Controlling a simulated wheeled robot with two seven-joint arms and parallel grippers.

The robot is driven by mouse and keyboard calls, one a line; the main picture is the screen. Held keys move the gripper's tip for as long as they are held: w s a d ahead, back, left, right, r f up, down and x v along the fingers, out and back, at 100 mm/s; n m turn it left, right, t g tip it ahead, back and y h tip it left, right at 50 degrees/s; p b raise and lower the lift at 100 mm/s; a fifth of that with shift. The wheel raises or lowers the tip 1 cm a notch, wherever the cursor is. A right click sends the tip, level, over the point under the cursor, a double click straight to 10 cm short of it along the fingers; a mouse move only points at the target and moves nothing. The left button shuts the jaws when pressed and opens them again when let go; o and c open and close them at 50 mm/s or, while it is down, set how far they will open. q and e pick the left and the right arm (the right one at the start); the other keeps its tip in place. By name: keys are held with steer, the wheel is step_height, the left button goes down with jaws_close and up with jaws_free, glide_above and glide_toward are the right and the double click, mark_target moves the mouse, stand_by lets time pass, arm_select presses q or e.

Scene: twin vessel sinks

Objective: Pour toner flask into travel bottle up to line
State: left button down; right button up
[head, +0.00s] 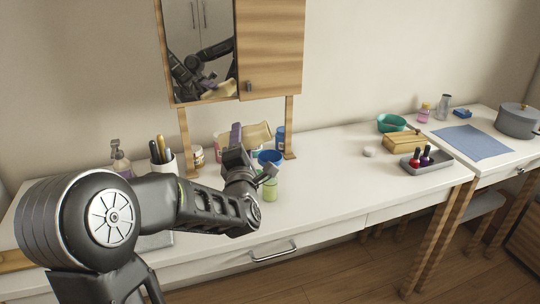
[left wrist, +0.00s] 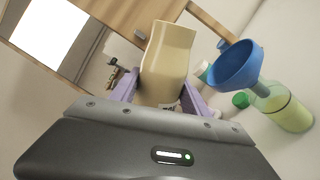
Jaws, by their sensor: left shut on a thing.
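My left gripper (head: 238,136) has purple fingers and is shut on a cream flask (head: 258,132). In the head view the flask is tipped nearly level, its open end to the right. The flask (left wrist: 168,58) also shows between the fingers in the left wrist view. A blue funnel (head: 270,157) sits in the neck of a pale green travel bottle (head: 270,190), just below and right of the flask. The left wrist view shows the funnel (left wrist: 237,66) and the bottle (left wrist: 286,110) apart from the flask. My right gripper is out of view.
A pump bottle (head: 120,164) and a cup of pens (head: 162,165) stand left, partly behind my arm. A blue container (head: 281,138) stands behind the funnel. A grey tray (head: 427,161) with nail polish and a wooden box (head: 403,142) stand right.

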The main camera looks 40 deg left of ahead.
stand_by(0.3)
arm_select(q)
steer(key=shift+r+m, duration=0.3)
steer(key=shift+m, duration=0.3)
stand_by(1.3)
steer(key=shift+f, duration=0.1)
steer(key=n+b, duration=0.1)
steer(key=b, duration=0.1)
steer(key=n+b, duration=0.1)
steer(key=n, duration=0.1)
steer(key=n+b, duration=0.1)
steer(key=b, duration=0.1)
steer(key=shift+d+f+b, duration=0.2)
steer(key=shift+f+b, duration=0.05)
steer(key=shift+b, duration=0.05)
steer(key=shift+w+r+n+g, duration=0.1)
steer(key=shift+r+n+g, duration=0.25)
steer(key=shift+n, duration=0.15)
steer(key=shift+r+p, duration=0.1)
steer(key=shift+p, duration=0.25)
